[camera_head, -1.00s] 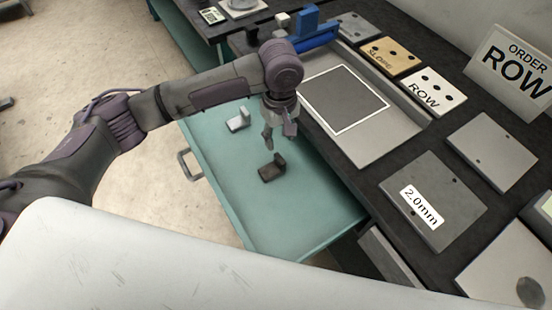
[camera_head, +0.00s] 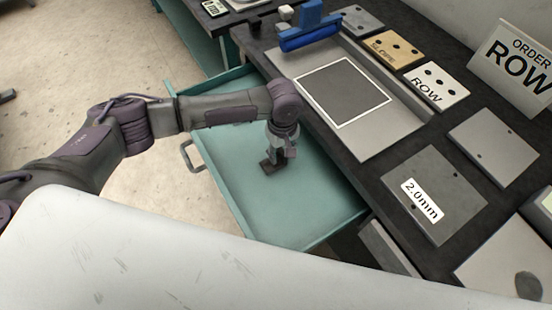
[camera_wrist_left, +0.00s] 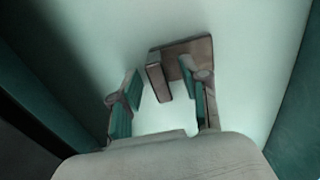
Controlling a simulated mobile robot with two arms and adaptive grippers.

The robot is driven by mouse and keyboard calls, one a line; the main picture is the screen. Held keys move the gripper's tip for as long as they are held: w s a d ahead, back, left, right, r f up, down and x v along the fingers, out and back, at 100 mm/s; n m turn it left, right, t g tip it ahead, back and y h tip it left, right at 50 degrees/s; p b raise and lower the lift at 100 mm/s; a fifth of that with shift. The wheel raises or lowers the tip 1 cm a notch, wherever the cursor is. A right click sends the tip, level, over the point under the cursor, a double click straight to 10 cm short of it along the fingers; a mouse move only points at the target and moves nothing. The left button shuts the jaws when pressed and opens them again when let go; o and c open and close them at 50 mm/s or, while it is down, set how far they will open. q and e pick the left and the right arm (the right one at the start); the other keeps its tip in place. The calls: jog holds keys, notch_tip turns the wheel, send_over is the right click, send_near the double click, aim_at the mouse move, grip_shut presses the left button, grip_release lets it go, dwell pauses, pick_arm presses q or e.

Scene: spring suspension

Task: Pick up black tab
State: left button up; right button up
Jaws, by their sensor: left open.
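The black tab (camera_head: 267,168) is a small dark L-shaped piece lying in the open teal drawer (camera_head: 300,205). My left gripper (camera_head: 276,155) is right above it and partly covers it in the head view. In the left wrist view, the tab (camera_wrist_left: 184,55) shows a flat base and an upright flange. My left gripper (camera_wrist_left: 163,98) is open there, with one finger on each side of the flange. The right finger overlaps the base in the picture. I cannot tell whether either finger touches the tab. My right gripper is not in view.
The drawer walls surround the tab, and the drawer floor to its right is clear. The dark workbench (camera_head: 372,171) borders the drawer, with a grey 2.0mm plate (camera_head: 447,195), a blue tool (camera_head: 309,37) and a ROW sign (camera_head: 513,62) on it.

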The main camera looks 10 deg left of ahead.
pick_arm(q)
grip_shut()
jog(key=shift+r, duration=0.1)
